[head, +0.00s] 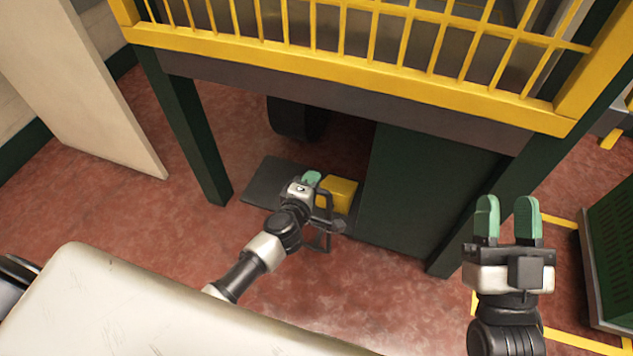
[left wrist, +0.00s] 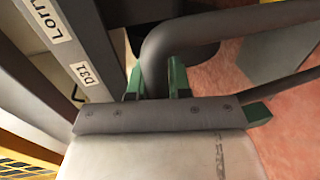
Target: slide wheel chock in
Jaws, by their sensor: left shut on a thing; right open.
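A yellow block (head: 338,193), which looks like the wheel chock, sits at the front of a dark flat plate (head: 268,180) under the yellow-railed structure. A dark wheel (head: 297,119) stands behind it. My left gripper (head: 313,180) is beside the block's left side. In the left wrist view its green fingers (left wrist: 157,82) are shut around a thick dark grey bent bar (left wrist: 205,32). Whether this bar is joined to the yellow block is hidden. My right gripper (head: 508,218) is open and empty, raised at the right with its fingers pointing up the picture.
Dark green posts (head: 188,130) and a wide dark green panel (head: 425,185) flank the opening under the yellow railing (head: 340,65). A green crate (head: 612,255) stands at the right beside yellow floor lines. Red floor (head: 165,215) is clear at the left.

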